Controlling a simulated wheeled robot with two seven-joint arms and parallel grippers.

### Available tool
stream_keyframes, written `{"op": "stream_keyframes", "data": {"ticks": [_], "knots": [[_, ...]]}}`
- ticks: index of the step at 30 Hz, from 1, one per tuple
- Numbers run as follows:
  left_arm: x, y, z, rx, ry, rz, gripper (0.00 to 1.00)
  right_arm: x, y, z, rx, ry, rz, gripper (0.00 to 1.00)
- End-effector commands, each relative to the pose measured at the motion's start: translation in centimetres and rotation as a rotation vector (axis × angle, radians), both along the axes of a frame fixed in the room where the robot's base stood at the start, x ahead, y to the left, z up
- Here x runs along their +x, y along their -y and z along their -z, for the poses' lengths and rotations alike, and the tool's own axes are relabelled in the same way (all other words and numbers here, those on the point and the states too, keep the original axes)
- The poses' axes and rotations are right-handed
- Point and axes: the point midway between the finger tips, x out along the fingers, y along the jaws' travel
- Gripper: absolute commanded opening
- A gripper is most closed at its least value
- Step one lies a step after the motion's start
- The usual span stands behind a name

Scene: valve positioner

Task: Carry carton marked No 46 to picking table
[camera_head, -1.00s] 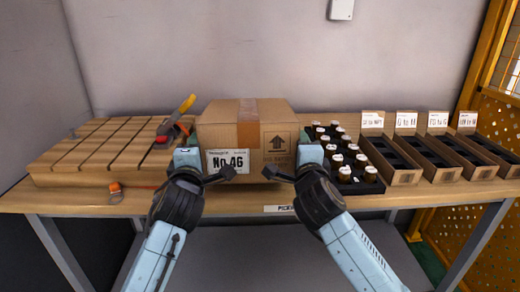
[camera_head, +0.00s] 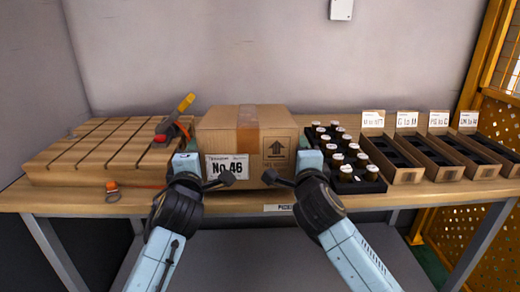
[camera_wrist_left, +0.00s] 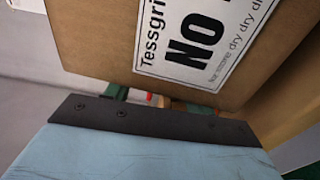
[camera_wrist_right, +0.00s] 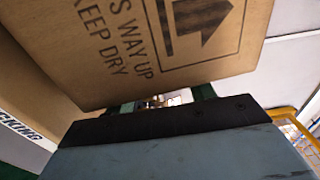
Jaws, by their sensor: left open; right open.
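The carton marked No 46 (camera_head: 247,145) is a brown box with tape over its top and a white label at its front left. It is at the picking table (camera_head: 240,203), between flat brown cartons and a bottle tray. My left gripper (camera_head: 230,178) is open at the carton's lower front left, and my right gripper (camera_head: 272,178) is open at its lower front right. The carton's front also fills much of the left wrist view (camera_wrist_left: 120,40) and right wrist view (camera_wrist_right: 120,85). The wrist views do not clearly show whether fingers touch it. Its bottom edge is partly hidden.
Flat brown cartons (camera_head: 95,158) lie at the left, with a tape dispenser (camera_head: 172,128) on them. A black tray of bottles (camera_head: 372,186) stands close to the carton's right. Several labelled bins (camera_head: 405,176) line the right side. A yellow mesh fence (camera_head: 490,130) stands far right.

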Motion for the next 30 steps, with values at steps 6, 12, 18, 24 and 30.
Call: {"op": "stream_keyframes", "data": {"ticks": [6, 12, 18, 24, 30], "knots": [[-0.3, 1.3, -0.3, -0.01, 0.005, 0.037, 0.55, -0.4, -1.4, -0.3, 0.011, 0.005, -0.04, 0.55], [-0.3, 0.2, -0.3, -0.009, 0.005, 0.036, 0.58, -0.4, -0.3, -0.3, 0.009, 0.006, -0.039, 0.55], [-0.3, -0.6, -0.3, -0.006, 0.003, 0.03, 0.78, -0.4, 0.6, -0.3, 0.006, 0.004, -0.033, 0.55], [-0.3, -0.8, -0.2, -0.004, 0.001, 0.026, 0.78, -0.3, 0.8, -0.2, 0.003, 0.003, -0.028, 0.6], [-0.3, -0.9, -0.2, -0.002, 0.0, 0.024, 0.78, -0.3, 0.9, -0.1, 0.002, 0.002, -0.026, 0.78]]}}
